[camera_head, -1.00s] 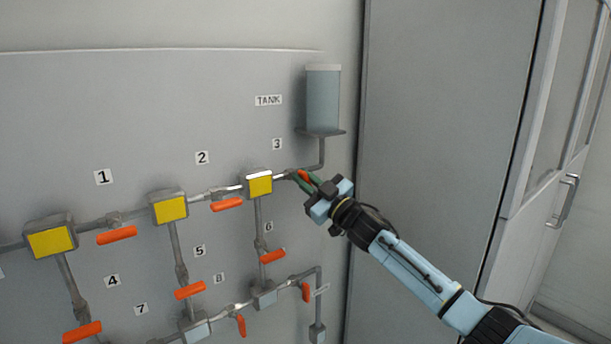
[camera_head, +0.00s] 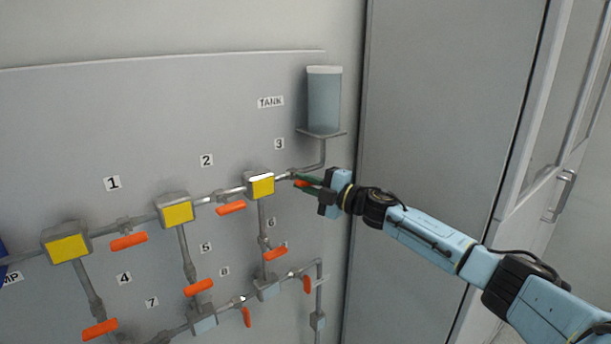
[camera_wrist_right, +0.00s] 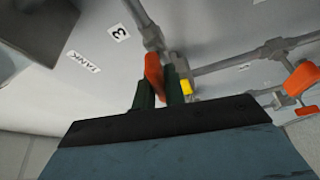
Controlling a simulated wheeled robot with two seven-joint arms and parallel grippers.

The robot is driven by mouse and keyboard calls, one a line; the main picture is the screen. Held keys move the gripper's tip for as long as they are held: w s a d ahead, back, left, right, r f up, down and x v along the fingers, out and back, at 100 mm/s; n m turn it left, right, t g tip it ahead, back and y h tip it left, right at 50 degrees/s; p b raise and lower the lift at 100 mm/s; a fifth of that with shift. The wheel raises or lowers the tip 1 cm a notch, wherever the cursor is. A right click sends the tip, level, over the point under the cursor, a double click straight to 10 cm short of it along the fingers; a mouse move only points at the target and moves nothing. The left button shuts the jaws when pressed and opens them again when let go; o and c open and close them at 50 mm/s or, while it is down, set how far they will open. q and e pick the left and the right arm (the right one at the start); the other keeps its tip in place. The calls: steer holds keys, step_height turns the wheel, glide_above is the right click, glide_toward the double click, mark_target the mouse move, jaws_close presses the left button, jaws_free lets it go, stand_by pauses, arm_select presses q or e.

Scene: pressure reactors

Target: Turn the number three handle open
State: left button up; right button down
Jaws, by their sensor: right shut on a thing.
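The number three handle (camera_head: 301,183) is orange and sits on the pipe between the upper right yellow box and the tank, below the "3" label (camera_head: 279,144). My right gripper (camera_head: 308,183) is shut on it, with the green fingers on either side. The handle also shows in the right wrist view (camera_wrist_right: 154,73), between the two fingers (camera_wrist_right: 161,90). The fingers partly hide the handle in the head view. My left gripper is not in view; only a small blue piece shows at the far left edge.
The tank (camera_head: 323,100) stands on a bracket above the handle. Yellow boxes (camera_head: 177,212), other orange handles (camera_head: 231,208) and pipes fill the panel to the left and below. A tall grey cabinet (camera_head: 440,110) stands at the right, behind my right arm.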

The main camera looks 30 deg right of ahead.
steer(key=shift+n+g+p, duration=0.5)
steer(key=shift+n+p, duration=0.2)
steer(key=shift+n, duration=0.3)
steer(key=shift+f, duration=0.1)
steer(key=c, duration=1.5)
jaws_free()
steer(key=shift+o, duration=0.2)
steer(key=b+v, duration=0.4)
steer(key=v, duration=0.9)
steer(key=shift+s, duration=0.25)
